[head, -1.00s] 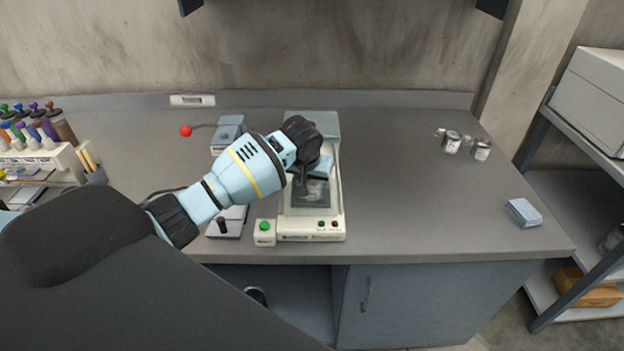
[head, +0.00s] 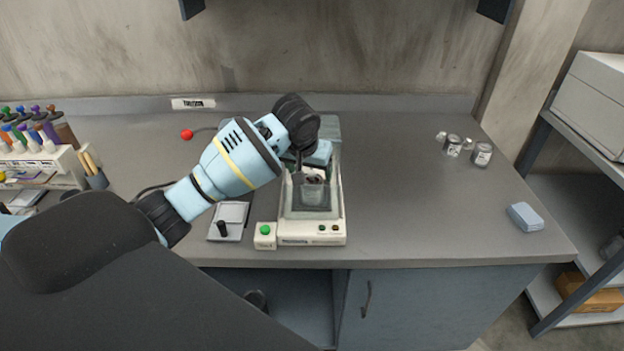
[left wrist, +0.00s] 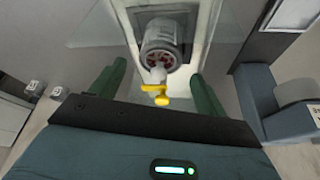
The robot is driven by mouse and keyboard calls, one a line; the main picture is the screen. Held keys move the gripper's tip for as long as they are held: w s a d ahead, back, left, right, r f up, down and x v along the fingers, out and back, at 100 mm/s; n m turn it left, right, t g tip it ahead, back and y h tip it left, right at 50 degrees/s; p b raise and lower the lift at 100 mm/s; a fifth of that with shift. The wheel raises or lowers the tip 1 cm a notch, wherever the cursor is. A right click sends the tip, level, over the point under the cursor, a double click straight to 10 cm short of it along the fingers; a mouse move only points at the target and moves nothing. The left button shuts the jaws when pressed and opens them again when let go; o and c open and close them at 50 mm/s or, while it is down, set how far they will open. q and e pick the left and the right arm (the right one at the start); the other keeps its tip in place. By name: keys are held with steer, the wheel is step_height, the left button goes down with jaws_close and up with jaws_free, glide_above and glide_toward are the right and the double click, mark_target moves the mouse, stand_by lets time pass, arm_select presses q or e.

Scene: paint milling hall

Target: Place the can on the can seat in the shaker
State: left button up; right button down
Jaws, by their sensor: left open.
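The shaker (head: 331,226) is a pale machine with a clear-walled bay, standing on the bench. A grey can (left wrist: 160,38) with a dark and reddish end shows inside it in the left wrist view. In the head view a small dark and white part of the can (head: 315,178) shows in the bay, partly behind my arm. The can seat is hidden. My left gripper (left wrist: 158,72) is open, its two green fingers apart with the can beyond them. A yellow-and-white piece (left wrist: 156,92) shows between the fingers; I cannot tell what it is fixed to.
Two small cans (head: 482,154) stand at the back right of the bench, with a pale blue block (head: 525,216) in front. A control box with a green button (head: 265,232) adjoins the shaker. A rack of coloured bottles (head: 40,150) stands left.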

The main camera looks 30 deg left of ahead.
arm_select(q)
steer(key=v, duration=0.5)
steer(key=shift+c, duration=0.3)
stand_by(1.7)
